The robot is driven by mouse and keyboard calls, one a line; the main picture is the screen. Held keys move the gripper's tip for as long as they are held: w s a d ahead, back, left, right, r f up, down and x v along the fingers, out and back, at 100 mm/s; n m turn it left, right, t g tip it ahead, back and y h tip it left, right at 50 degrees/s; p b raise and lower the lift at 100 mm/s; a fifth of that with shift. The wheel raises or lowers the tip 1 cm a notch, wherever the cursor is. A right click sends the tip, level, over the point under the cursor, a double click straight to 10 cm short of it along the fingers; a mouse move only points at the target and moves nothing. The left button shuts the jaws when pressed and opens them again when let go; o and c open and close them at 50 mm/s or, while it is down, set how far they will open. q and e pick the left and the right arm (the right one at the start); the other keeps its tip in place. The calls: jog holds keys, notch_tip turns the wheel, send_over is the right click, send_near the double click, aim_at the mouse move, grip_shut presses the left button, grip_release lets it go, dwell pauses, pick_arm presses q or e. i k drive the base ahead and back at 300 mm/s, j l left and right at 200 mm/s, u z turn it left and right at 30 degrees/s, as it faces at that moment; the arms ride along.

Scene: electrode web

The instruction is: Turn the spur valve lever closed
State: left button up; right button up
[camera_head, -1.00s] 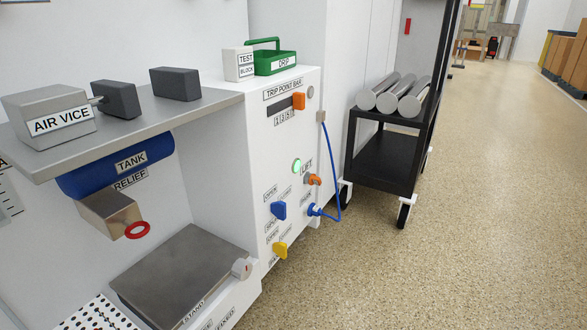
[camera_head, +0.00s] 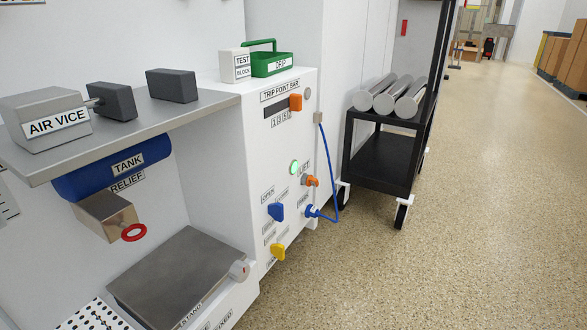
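The white panel (camera_head: 285,150) carries several coloured levers. A blue lever (camera_head: 276,212) sits on the lower panel with an "OPEN" label above it. A yellow lever (camera_head: 278,252) is below it, near the panel's bottom. A small orange lever (camera_head: 311,181) is to the upper right, under a green lit button (camera_head: 295,167). The small labels beside the levers are too blurred to tell surely which lever is the spur valve. Neither of my grippers is in view, and nothing touches the levers.
A blue hose (camera_head: 334,190) loops beside the panel from a blue plug (camera_head: 312,211). A black cart (camera_head: 380,160) with metal cylinders stands to the right. A grey shelf (camera_head: 130,120) with the air vice juts out at left. Floor (camera_head: 440,260) at right is clear.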

aim_at(276, 210)
jog(key=i+u, duration=0.25)
jog(key=i, duration=0.3)
jog(key=i+l+u, duration=0.25)
jog(key=i, duration=0.3)
